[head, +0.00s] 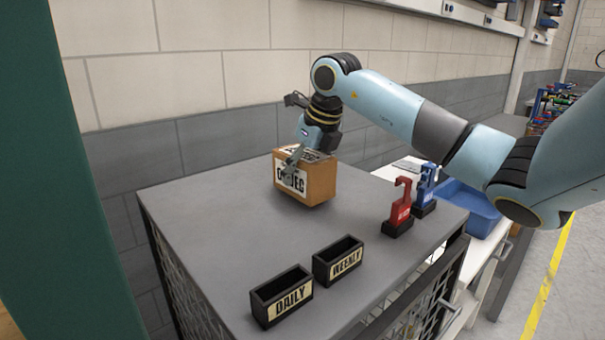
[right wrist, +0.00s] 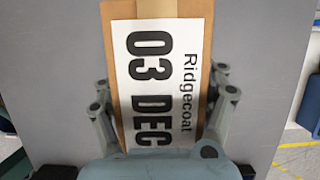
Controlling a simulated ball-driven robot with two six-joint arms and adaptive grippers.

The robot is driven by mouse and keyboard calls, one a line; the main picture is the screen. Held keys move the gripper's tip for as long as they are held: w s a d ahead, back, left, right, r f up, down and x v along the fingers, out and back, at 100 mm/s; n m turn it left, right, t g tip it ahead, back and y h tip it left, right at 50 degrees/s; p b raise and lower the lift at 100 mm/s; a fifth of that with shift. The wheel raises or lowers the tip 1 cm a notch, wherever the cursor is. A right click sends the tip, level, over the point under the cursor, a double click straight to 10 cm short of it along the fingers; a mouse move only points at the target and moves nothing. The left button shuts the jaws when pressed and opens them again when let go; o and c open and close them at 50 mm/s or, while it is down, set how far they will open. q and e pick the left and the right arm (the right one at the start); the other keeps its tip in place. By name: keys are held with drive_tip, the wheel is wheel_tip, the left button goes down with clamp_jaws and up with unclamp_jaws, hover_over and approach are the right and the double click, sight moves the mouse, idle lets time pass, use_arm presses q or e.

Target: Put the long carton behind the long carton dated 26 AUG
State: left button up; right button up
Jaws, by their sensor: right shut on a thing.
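A long brown carton (head: 320,183) is at the back of the grey cabinet top in the head view. Its front label ends in DEC, partly covered by a finger. In the right wrist view the carton (right wrist: 150,75) has a white label reading Ridgecoat 03 DEC. My right gripper (head: 290,160) is shut on the carton from above, with one finger on each side in the right wrist view (right wrist: 163,92). I cannot tell whether the carton touches the surface. I see no carton dated 26 AUG. My left gripper is not in view.
On the cabinet top (head: 215,225), black bins marked DAILY (head: 282,297) and WEEKLY (head: 339,261) stand at the front. The surface left of the carton is clear; a wall is behind.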

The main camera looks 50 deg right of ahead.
drive_tip(key=shift+f, duration=0.7)
drive_tip(key=o, duration=1.7)
drive_tip(key=shift+f, duration=0.1)
drive_tip(key=shift+o, duration=0.2)
